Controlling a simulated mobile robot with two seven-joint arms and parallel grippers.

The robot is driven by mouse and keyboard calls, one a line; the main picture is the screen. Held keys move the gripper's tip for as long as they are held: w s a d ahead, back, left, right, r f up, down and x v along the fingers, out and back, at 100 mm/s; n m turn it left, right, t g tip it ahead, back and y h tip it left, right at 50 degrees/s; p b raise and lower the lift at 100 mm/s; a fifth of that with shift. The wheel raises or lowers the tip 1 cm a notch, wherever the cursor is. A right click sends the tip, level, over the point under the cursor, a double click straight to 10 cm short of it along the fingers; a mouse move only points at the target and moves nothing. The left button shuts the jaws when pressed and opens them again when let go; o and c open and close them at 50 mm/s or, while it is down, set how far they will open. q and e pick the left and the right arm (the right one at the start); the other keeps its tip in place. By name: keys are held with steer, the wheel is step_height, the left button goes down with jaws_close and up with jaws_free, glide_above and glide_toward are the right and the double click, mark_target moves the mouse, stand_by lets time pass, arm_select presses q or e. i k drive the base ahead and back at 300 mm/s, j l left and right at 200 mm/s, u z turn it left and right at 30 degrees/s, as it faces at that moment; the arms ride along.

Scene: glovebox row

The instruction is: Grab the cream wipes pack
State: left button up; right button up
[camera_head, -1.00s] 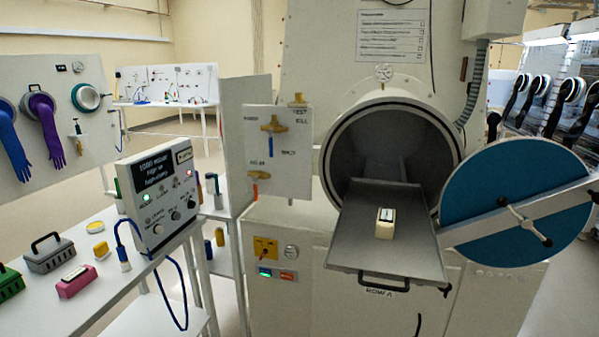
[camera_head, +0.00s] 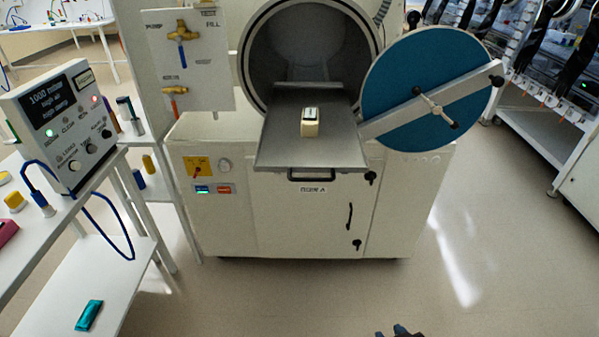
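The cream wipes pack (camera_head: 310,123) is a small cream block with a dark and white label on top. It sits on the grey slide-out tray (camera_head: 280,153) in front of the open round chamber. Nothing touches it. Dark tips with some blue show at the bottom edge, right of centre; they look like my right gripper (camera_head: 401,332), well below and apart from the pack. Too little of it shows to tell if it is open. My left gripper is out of view.
The round blue door (camera_head: 412,88) stands swung open right of the tray. A valve panel (camera_head: 188,60) and a white bench with a control box (camera_head: 62,125) are at the left. A teal pack (camera_head: 89,315) lies on the lower shelf. The floor in front is clear.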

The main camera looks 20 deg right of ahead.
mark_target(309, 122)
steer(key=i+j+z, duration=0.1)
steer(key=i+j, duration=0.6)
